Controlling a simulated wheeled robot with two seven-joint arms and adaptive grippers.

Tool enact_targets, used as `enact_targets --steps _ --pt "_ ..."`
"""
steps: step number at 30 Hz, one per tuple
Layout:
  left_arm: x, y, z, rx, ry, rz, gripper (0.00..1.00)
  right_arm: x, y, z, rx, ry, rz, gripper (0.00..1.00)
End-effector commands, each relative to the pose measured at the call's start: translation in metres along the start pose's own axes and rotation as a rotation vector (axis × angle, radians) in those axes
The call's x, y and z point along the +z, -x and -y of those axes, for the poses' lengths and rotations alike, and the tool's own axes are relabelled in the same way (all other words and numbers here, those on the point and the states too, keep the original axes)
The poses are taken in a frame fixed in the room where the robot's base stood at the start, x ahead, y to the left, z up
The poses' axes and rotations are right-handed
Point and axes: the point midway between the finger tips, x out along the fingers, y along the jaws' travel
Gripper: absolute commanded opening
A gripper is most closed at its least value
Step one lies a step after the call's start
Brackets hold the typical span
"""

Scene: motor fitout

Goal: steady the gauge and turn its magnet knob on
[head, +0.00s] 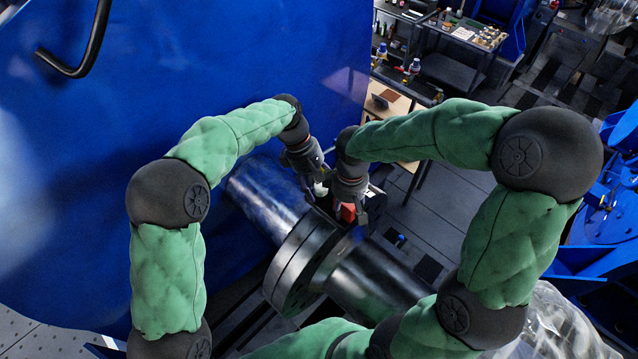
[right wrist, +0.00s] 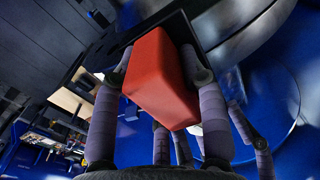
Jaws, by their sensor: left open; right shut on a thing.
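A red block (head: 348,213), which looks like part of the gauge, sits at the far upper side of the dark metal flange (head: 300,265) in the head view. My right gripper (head: 350,216) is shut on it. In the right wrist view the red block (right wrist: 160,80) fills the space between two grey fingers, against a black part. My left gripper (head: 318,186) is just left of my right one, open, with a small white thing at its fingers. Grey fingers beyond the block in the right wrist view appear to be my left gripper's. I cannot make out the knob or dial.
A thick metal shaft (head: 265,200) runs from a large blue housing (head: 250,60) into the flange, and a second shaft (head: 380,285) continues to the lower right. A wooden-topped bench (head: 395,105) stands behind. Dark floor lies open right of the flange.

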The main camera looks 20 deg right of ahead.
Motion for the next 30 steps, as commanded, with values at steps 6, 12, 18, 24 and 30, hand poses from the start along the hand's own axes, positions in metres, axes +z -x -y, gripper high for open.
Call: enact_targets --steps 6,12,18,24,30 --pt "0.0000 0.0000 0.0004 -0.001 0.000 0.000 0.20 0.0000 -0.0005 -0.0001 0.000 -0.002 0.000 0.04" --pt "0.0014 -0.0005 0.0011 -0.006 -0.002 0.004 0.08 -0.0004 -0.0007 -0.0004 0.000 -0.002 -0.001 0.04" --pt "0.0024 -0.0010 -0.0001 -0.051 -0.108 0.012 0.08 -0.0008 -0.0009 -0.0006 0.001 -0.002 -0.002 0.04" --pt "0.0028 -0.0012 -0.0007 -0.101 -0.230 0.021 0.08 -0.0014 -0.0010 -0.0008 0.001 -0.002 -0.004 0.04" --pt "0.0037 -0.0017 0.0002 -0.112 -0.251 0.026 0.08 -0.0018 -0.0012 -0.0010 0.002 -0.002 -0.005 0.04"
